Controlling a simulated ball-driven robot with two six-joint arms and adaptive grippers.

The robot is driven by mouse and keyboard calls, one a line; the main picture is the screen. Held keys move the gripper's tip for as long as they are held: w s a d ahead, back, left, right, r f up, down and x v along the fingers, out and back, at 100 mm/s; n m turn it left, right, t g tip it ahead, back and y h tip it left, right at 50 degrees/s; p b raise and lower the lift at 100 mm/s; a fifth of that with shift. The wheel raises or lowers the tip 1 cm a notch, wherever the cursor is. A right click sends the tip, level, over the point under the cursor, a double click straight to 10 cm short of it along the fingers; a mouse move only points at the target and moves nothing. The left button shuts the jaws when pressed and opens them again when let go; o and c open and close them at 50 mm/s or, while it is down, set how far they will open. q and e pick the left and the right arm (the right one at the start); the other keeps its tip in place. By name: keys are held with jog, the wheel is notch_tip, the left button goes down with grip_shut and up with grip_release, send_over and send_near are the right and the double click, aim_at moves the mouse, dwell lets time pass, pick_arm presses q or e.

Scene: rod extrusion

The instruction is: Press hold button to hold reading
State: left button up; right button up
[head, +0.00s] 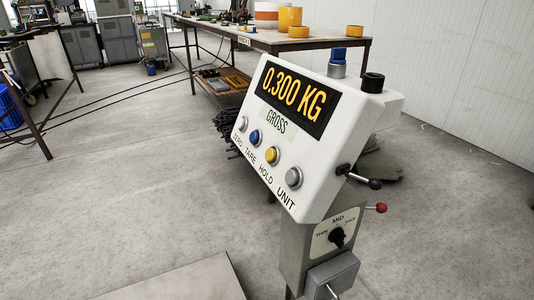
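A white scale indicator box (310,166) stands tilted at the middle right of the head view. Its dark display (292,96) reads 0.300 KG in orange, with a GROSS label (277,121) below. A row of round buttons runs under it, labelled ZERO, TARE, HOLD and UNIT. The yellow hold button (272,155) sits between the blue tare button (254,137) and the grey unit button (293,177). The grey zero button (242,124) is at the left end. Nothing touches the buttons. Neither of my grippers shows.
A grey post box (309,246) with a MID selector knob (337,237) stands under the indicator. Black (374,183) and red (381,208) ball levers stick out right. A flat plate (185,281) lies at front. A workbench (222,33) with orange rolls stands behind.

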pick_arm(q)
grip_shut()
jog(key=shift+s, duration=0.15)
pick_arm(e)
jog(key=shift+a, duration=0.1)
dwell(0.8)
